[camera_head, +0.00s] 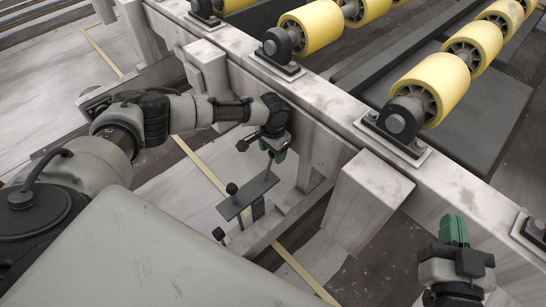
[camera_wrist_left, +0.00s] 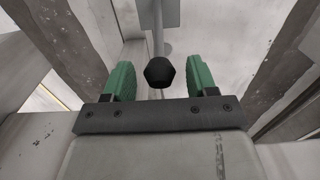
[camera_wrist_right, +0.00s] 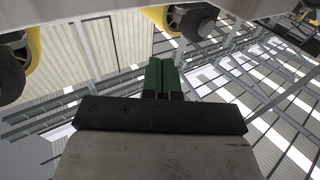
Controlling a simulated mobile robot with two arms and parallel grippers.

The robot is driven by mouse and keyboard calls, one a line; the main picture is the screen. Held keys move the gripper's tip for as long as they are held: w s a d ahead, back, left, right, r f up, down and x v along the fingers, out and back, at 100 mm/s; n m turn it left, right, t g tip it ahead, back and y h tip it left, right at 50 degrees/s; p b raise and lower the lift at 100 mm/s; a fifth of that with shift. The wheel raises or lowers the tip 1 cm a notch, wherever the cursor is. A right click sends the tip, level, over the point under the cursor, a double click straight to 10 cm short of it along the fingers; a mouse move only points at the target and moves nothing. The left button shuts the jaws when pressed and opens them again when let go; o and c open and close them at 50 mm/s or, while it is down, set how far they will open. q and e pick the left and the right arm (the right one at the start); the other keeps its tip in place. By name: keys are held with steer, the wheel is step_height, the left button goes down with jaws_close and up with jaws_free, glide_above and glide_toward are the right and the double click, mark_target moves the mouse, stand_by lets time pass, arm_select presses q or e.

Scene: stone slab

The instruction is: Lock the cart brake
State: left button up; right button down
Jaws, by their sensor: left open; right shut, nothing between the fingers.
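A grey bracket plate (camera_head: 248,196) with thin rods stands low beside the white frame, in the middle of the head view. Black knobs top its rods, one at its left end (camera_head: 231,188) and one lower down (camera_head: 218,234). My left gripper (camera_head: 278,154) is above the plate's far end, pointing down. In the left wrist view, a black knob (camera_wrist_left: 159,72) on a grey rod shows between the green fingers (camera_wrist_left: 160,82), which are open and apart from it. My right gripper (camera_head: 453,230) is shut and empty at the lower right; its closed fingers also show in the right wrist view (camera_wrist_right: 162,78).
The white conveyor frame (camera_head: 310,100) runs diagonally, carrying yellow rollers (camera_head: 432,85) on black mounts. A white block (camera_head: 368,195) juts from its near side. A yellow line (camera_head: 205,170) crosses the floor under my left arm.

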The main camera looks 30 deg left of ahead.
mark_target(269, 165)
arm_select(q)
steer(key=shift+f+b, duration=0.35)
steer(key=shift+f, duration=0.85)
arm_select(e)
steer(key=r+t, duration=0.2)
steer(key=r, duration=0.1)
steer(key=shift+s+a+t+y, duration=0.15)
steer(key=shift+a+t+y, duration=0.1)
steer(key=shift+t+y, duration=0.15)
arm_select(q)
jaws_close()
